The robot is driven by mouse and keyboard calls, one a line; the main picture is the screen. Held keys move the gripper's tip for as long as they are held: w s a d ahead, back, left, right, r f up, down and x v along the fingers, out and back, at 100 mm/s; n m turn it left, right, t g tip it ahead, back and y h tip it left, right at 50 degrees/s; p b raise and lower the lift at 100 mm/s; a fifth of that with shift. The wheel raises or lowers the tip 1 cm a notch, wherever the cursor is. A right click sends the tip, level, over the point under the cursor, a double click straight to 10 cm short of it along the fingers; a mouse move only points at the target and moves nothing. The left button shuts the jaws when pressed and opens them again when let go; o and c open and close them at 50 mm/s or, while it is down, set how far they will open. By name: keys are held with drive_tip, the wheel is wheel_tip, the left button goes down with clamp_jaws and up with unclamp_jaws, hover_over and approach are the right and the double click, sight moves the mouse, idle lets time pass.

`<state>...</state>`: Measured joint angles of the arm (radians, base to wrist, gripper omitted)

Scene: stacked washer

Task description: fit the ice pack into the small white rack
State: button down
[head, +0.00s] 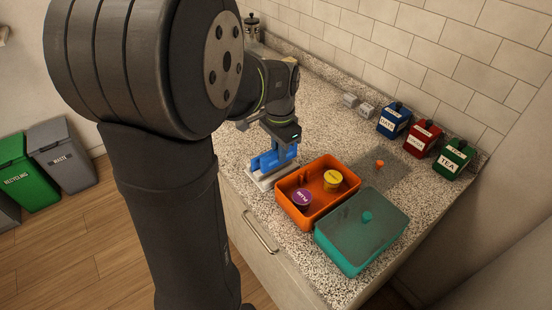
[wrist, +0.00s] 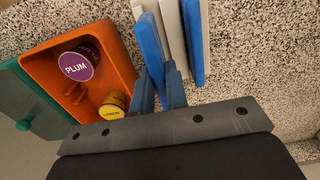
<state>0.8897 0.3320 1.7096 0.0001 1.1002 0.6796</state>
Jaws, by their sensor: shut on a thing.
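My gripper (head: 285,141) points down over the small white rack (head: 262,182) on the counter. It is shut on a blue ice pack (wrist: 152,45), whose lower end sits between the fingertips (wrist: 159,88) in the wrist view. A second blue slab (wrist: 194,42) stands beside it, clear of the fingers. The white rack (wrist: 173,35) shows between the two slabs. In the head view the blue pieces (head: 271,160) overlap just above the rack. I cannot tell whether the held pack is seated in a slot or only above it.
An orange box (head: 292,216) with a plum cup (head: 301,199) and a lemon cup (head: 332,180) stands close to the rack. A teal lidded box (head: 350,242) is beyond it. Blue, red and green canisters (head: 394,121) line the wall.

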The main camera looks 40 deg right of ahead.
drive_tip(key=shift+w+f, duration=0.2)
drive_tip(key=shift+f, duration=1.95)
drive_tip(key=shift+f, duration=0.15)
drive_tip(key=c, duration=1.4)
unclamp_jaws()
drive_tip(key=shift+c, duration=0.2)
wheel_tip(320, 180, up, 12)
drive_tip(key=shift+r, duration=0.2)
drive_tip(key=shift+f, duration=0.15)
